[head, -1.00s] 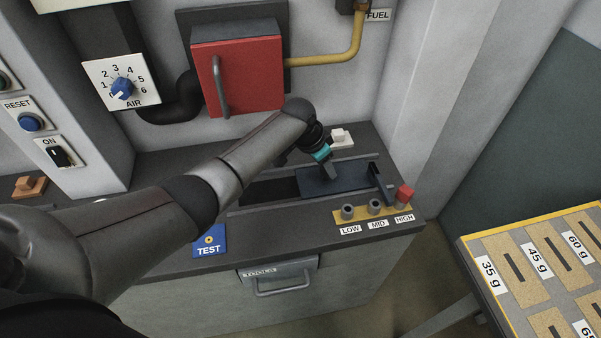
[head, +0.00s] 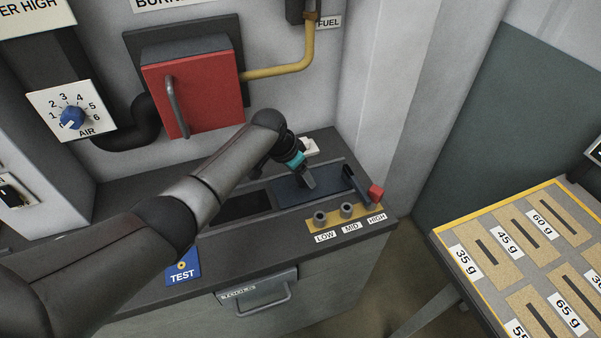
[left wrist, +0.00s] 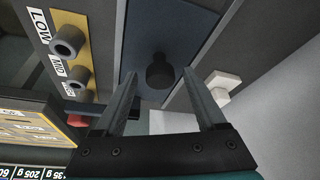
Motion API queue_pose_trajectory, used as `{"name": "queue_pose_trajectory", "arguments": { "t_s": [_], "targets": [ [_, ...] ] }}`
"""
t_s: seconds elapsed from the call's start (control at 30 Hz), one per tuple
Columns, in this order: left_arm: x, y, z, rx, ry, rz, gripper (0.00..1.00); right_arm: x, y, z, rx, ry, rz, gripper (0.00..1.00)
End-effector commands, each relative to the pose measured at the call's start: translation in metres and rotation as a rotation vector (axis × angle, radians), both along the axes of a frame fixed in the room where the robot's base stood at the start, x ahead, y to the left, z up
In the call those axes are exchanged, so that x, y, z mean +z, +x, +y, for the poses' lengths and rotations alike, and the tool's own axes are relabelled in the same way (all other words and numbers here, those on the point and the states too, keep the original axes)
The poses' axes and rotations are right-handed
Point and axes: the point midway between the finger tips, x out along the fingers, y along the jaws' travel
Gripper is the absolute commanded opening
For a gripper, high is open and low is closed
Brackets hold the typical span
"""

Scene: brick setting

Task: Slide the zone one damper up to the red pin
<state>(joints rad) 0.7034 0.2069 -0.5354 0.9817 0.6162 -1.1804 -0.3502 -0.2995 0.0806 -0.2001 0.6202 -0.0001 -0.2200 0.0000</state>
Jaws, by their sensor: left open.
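The damper is a dark blue-grey plate (head: 332,182) lying in a track on the bench top; it also shows in the left wrist view (left wrist: 165,24) with a dark round knob (left wrist: 160,72). No zone label is readable. My right gripper is out of view.
Grey LOW (head: 320,218) and MID (head: 346,210) posts stand on a yellow strip in front of the track. A white block (head: 310,147) sits behind it. A red door (head: 200,90) is on the wall. A weights board (head: 480,216) stands at right.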

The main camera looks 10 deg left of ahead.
Motion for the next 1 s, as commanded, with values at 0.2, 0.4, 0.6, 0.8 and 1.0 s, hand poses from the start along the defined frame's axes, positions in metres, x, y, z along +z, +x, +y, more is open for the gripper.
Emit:
{"name": "queue_pose_trajectory", "arguments": {
  "t_s": [0.2,0.4,0.6,0.8,1.0],
  "targets": [
    [0.005,-0.001,0.002,0.0,0.001,-0.001,0.73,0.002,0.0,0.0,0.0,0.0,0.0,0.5],
    [0.026,-0.008,0.007,-0.001,0.002,-0.002,0.73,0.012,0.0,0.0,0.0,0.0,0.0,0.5],
    [0.056,-0.018,0.015,0.0,0.002,-0.003,0.73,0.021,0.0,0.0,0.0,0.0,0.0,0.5],
    [0.088,-0.029,0.022,0.0,0.001,-0.002,0.73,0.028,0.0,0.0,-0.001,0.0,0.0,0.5],
    [0.119,-0.039,0.03,0.0,0.001,-0.002,0.73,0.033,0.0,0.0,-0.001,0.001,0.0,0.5]
  ]
}}
